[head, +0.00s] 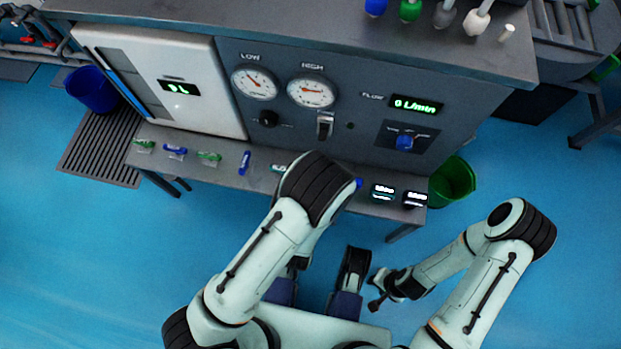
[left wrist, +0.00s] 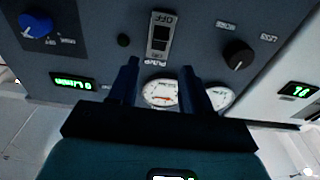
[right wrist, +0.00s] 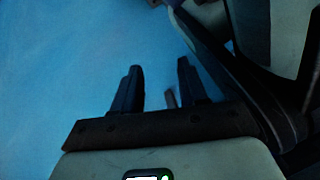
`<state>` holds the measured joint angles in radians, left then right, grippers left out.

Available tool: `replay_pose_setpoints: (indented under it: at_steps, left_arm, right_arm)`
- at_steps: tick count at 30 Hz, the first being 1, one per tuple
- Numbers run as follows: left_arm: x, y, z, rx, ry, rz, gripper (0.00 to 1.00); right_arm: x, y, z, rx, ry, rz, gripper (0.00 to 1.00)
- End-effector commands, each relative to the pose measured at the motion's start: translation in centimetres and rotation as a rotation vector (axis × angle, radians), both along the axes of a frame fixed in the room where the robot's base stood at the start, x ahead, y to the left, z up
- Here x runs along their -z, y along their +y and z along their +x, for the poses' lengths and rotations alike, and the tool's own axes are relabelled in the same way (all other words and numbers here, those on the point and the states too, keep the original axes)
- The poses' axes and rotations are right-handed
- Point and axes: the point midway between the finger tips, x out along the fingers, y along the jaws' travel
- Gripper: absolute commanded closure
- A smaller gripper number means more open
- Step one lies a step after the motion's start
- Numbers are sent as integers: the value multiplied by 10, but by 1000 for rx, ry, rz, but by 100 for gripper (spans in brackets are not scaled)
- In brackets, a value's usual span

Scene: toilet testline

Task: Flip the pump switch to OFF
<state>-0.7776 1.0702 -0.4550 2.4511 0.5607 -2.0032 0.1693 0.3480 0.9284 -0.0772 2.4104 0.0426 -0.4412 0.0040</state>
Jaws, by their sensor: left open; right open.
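The pump switch (head: 325,124) is a rocker in a light plate on the grey panel, below the HIGH gauge (head: 311,92). The left wrist view shows the switch (left wrist: 161,35) upside down, with OFF at its picture-top end and PUMP beside it; I cannot tell which way the rocker is tipped. My left gripper (left wrist: 159,75) is open and empty, facing the panel with its fingers apart from the switch. My left arm hides this gripper in the head view. My right gripper (head: 376,290) is low over the floor; the right wrist view shows it (right wrist: 160,72) open and empty.
A black knob (head: 267,119), a small dark lamp (head: 350,126) and a blue valve knob (head: 404,142) flank the switch. The flow display (head: 415,105) reads 0 L/min. A narrow shelf (head: 225,172) with small coloured items juts out below the panel. A green bucket (head: 454,183) stands right.

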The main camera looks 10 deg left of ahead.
Motion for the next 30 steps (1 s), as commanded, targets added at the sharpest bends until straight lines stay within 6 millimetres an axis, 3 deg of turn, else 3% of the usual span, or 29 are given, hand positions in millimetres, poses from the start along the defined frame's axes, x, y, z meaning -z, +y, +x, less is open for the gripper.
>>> replay_pose_setpoints:
  at_steps: [1,6,12,30]
  left_arm:
    - [2,-3,-12,10,5,7,51]
    - [3,-2,-33,8,-3,7,51]
    - [5,-1,-52,3,1,2,51]
    - [6,0,-56,0,-1,0,51]
  right_arm:
    - [0,0,0,-1,-2,0,57]
    - [3,0,-4,2,14,2,57]
    - [-5,1,9,-3,-29,-1,57]
    - [-6,2,12,-3,-38,-2,57]
